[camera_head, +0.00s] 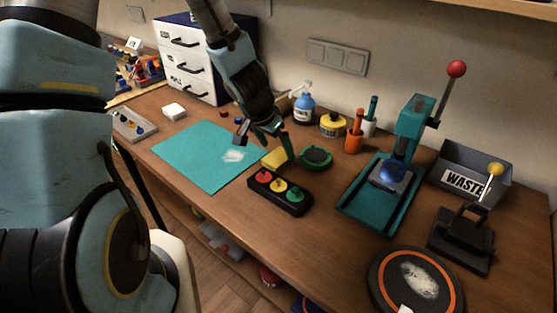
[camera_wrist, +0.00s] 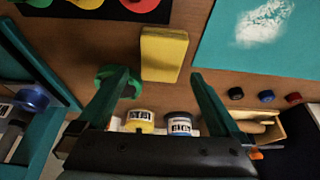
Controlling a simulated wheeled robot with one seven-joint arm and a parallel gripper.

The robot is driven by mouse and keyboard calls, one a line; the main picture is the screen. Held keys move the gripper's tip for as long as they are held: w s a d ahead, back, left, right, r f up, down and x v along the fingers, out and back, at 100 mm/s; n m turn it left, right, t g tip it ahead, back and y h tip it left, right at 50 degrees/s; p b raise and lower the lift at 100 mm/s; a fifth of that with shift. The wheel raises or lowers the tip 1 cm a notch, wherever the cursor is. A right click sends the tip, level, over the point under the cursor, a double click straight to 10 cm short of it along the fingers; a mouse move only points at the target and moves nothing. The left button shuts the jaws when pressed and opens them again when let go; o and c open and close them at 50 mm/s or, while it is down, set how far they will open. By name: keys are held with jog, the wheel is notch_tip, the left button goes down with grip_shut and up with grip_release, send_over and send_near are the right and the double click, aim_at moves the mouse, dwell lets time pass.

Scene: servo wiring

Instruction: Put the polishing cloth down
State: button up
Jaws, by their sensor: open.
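The polishing cloth, a yellow block-like pad (camera_head: 274,159), lies on the wooden table between the teal mat and a round green-rimmed dish. In the wrist view the yellow pad (camera_wrist: 164,55) lies just beyond and between my two spread fingertips, apart from both. My gripper (camera_head: 265,144) is open, pointing down above the pad. The wrist view shows the open gripper (camera_wrist: 158,77) with nothing between its fingers. Its exact height above the table is hard to tell.
The teal mat (camera_head: 190,155) with a white smudge lies left of the pad. The green-rimmed dish (camera_head: 316,157) and a black box with coloured buttons (camera_head: 280,193) are close by. Bottles (camera_head: 304,109) stand behind. A teal press (camera_head: 380,200) stands to the right.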

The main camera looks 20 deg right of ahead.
aim_at(279, 156)
jog(key=shift+x, duration=1.85)
jog(key=shift+a+f, duration=0.1)
jog(key=shift+a, duration=0.05)
jog(key=shift+c, duration=0.4)
jog(key=c, duration=1.4)
jog(key=shift+o, duration=0.2)
notch_tip(279, 156, up, 10)
jog(key=p, duration=0.3)
jog(key=w+a+n+y, duration=0.1)
jog(key=w+a+n, duration=0.2)
jog(key=a, duration=0.8)
jog(key=w+a+n+t+b, duration=0.1)
jog(key=w+a+n, duration=0.2)
jog(key=w+a, duration=0.3)
jog(key=w+a+n+t+y, duration=0.1)
jog(key=w+a, duration=0.3)
jog(key=a, duration=1.2)
jog(key=shift+w+a+n+y+b, duration=0.2)
jog(key=shift+w+n+y+b, duration=0.1)
jog(key=shift+n, duration=0.6)
